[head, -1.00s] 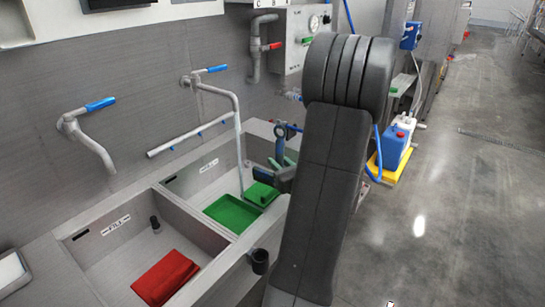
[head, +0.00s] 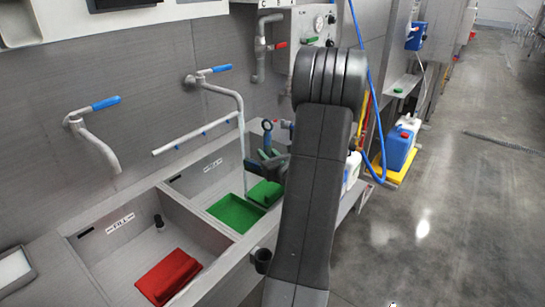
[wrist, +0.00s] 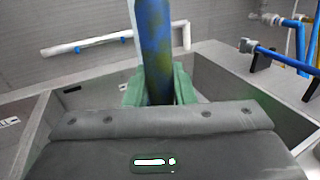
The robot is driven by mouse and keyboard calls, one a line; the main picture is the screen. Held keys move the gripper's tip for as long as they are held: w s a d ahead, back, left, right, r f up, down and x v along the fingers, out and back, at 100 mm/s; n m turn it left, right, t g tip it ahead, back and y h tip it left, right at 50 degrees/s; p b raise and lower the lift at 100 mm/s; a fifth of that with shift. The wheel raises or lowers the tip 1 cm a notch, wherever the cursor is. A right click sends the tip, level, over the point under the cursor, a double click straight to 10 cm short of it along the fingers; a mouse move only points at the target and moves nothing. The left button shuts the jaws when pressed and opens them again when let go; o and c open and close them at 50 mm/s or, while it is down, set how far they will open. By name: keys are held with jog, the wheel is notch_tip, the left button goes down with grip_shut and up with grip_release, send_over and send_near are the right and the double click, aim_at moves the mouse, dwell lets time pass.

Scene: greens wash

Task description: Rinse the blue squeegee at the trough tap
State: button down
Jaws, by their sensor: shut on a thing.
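My gripper (head: 270,156) is shut on the blue squeegee (head: 267,132), over the right basin of the trough (head: 205,165). In the wrist view the squeegee's blue handle (wrist: 155,45) stands up between green fingertips (wrist: 157,88), with yellow-green smears on it. Its lower end is hidden by my gripper. The trough tap (head: 205,76) has a blue lever and a spout bending down over this basin. A thin pale line, seemingly running water (head: 244,160), drops from the spout, left of the squeegee and apart from it.
A green tray (head: 236,214) and a green block (head: 264,193) are in the right basin. A white rail (head: 190,138) runs along the wall. Blue and white jugs (head: 400,145) stand at right.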

aim_at(250, 165)
jog(key=shift+f+b+x, duration=0.2)
jog(key=shift+b+x, duration=0.05)
jog(key=shift+x, duration=0.65)
jog(key=shift+f+b+x, duration=0.15)
jog(key=shift+b+x, duration=0.15)
jog(key=shift+x, duration=0.6)
jog(key=shift+f+b+x, duration=0.2)
jog(key=shift+b+x, duration=0.05)
jog(key=shift+x, duration=0.65)
jog(key=shift+s+a, duration=0.1)
jog(key=shift+a, duration=0.05)
jog(key=shift+w+d, duration=0.35)
jog(key=shift+d, duration=0.15)
jog(key=shift+s+a+b, duration=0.1)
jog(key=shift+b, duration=0.2)
jog(key=shift+s+a+b, duration=0.25)
jog(key=shift+a+b, duration=0.1)
jog(key=shift+a, duration=0.05)
